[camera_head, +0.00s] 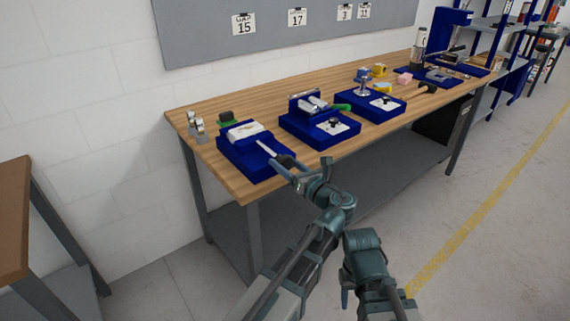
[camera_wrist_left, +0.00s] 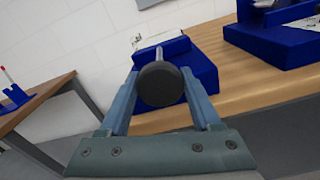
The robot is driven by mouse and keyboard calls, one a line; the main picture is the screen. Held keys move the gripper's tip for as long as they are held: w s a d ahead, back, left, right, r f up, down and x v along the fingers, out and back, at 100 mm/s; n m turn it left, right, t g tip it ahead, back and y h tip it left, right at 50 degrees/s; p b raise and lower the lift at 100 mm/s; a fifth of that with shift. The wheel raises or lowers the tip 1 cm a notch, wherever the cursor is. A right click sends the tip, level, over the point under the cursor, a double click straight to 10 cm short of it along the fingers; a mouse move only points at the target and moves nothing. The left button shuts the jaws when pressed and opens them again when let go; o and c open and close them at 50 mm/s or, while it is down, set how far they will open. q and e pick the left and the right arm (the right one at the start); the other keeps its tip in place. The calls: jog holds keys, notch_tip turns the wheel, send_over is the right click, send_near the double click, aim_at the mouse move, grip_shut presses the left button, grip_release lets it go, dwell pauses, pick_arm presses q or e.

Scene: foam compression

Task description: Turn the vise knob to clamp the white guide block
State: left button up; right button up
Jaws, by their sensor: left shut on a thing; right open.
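A blue vise (camera_head: 240,162) sits at the left front of the wooden workbench, and it also shows in the left wrist view (camera_wrist_left: 202,68). The white guide block (camera_head: 246,130) lies on its top. A metal screw runs from the vise toward me and ends in a round black knob (camera_wrist_left: 160,84). My left gripper (camera_head: 287,165) is shut on the knob, with one finger on either side of it in the left wrist view. My right gripper (camera_head: 375,292) is low in the head view, apart from the bench and open; its fingertips are hard to make out.
Another blue fixture (camera_head: 318,125) with a white plate stands to the right of the vise, and a further blue base (camera_head: 370,107) beyond it. Small metal parts (camera_head: 197,127) stand at the bench's left end. A separate wooden table (camera_head: 14,215) is at the far left.

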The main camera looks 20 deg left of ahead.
pick_arm(q)
jog(key=m, duration=0.7)
jog(key=shift+f, duration=0.1)
jog(key=m, duration=0.6)
jog(key=shift+m, duration=0.4)
jog(key=o, duration=1.3)
jog(key=shift+o, duration=0.2)
